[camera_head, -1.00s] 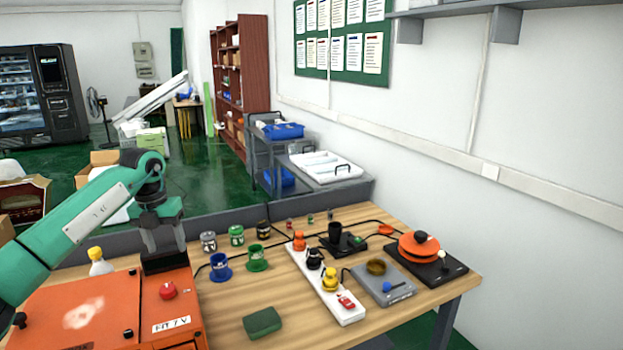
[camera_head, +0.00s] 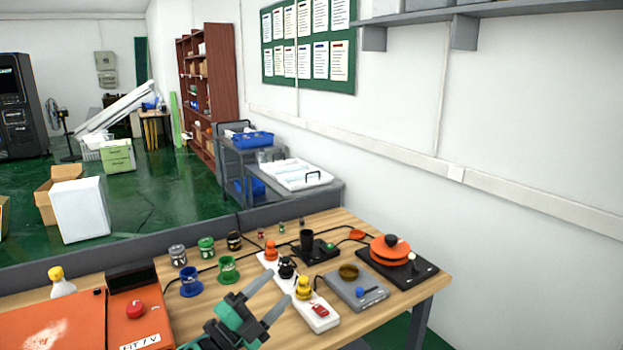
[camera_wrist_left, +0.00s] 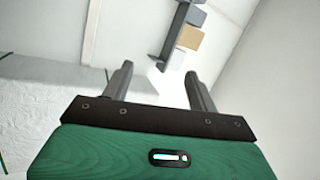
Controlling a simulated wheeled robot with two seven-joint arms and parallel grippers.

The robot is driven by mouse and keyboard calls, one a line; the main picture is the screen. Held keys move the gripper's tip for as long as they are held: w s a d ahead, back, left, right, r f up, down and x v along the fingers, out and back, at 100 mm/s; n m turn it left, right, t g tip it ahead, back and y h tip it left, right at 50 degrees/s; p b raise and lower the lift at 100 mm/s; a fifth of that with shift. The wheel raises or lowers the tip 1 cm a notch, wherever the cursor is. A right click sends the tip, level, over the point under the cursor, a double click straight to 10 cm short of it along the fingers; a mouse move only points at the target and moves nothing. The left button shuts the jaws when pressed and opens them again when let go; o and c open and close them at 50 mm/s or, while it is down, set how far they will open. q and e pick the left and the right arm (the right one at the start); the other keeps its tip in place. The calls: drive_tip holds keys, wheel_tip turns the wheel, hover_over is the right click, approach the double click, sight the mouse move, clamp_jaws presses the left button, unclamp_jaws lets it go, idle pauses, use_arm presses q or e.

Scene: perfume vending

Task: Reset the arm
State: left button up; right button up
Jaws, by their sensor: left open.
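My left gripper (camera_head: 277,288) is at the bottom middle of the head view. Its two grey fingers are apart and empty, pointing up and to the right. It appears in front of the wooden table (camera_head: 400,303), close to the white power strip (camera_head: 322,319) in the picture; I cannot tell its height above the table. In the left wrist view, the open fingers (camera_wrist_left: 160,70) have nothing between them and face a pale wall. My right gripper is not in view.
The table holds an orange box (camera_head: 60,325), a blue cup (camera_head: 190,282), a green cup (camera_head: 228,270), a grey scale (camera_head: 362,297) and a black stand with an orange disc (camera_head: 390,250). A white bottle (camera_head: 61,284) stands behind the box. A wall shelf (camera_head: 470,12) is upper right.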

use_arm(q)
drive_tip(key=s+a+f+n+g+y, duration=0.1)
drive_tip(key=s+a+f+n+y, duration=0.45)
drive_tip(key=f+n+y, duration=0.3)
drive_tip(key=s+a+f+n+y, duration=0.5)
drive_tip(key=a+f+n+y, duration=0.25)
drive_tip(key=n, duration=0.25)
drive_tip(key=s+a+f+n+g, duration=0.1)
drive_tip(key=s+f+g, duration=0.3)
drive_tip(key=s, duration=0.4)
drive_tip(key=s+f+n+g, duration=0.1)
drive_tip(key=s+f+g, duration=0.2)
drive_tip(key=s, duration=0.6)
drive_tip(key=s+a+f+n+g, duration=0.15)
drive_tip(key=s+f+g, duration=0.25)
drive_tip(key=s, duration=0.4)
wheel_tip(320, 180, down, 30)
drive_tip(key=g, duration=0.1)
drive_tip(key=s+a+f+g, duration=0.1)
drive_tip(key=s+a+f, duration=0.1)
drive_tip(key=s+f, duration=1.7)
drive_tip(key=shift+a+f+g, duration=0.3)
drive_tip(key=shift+a+f, duration=0.1)
drive_tip(key=shift+f, duration=0.5)
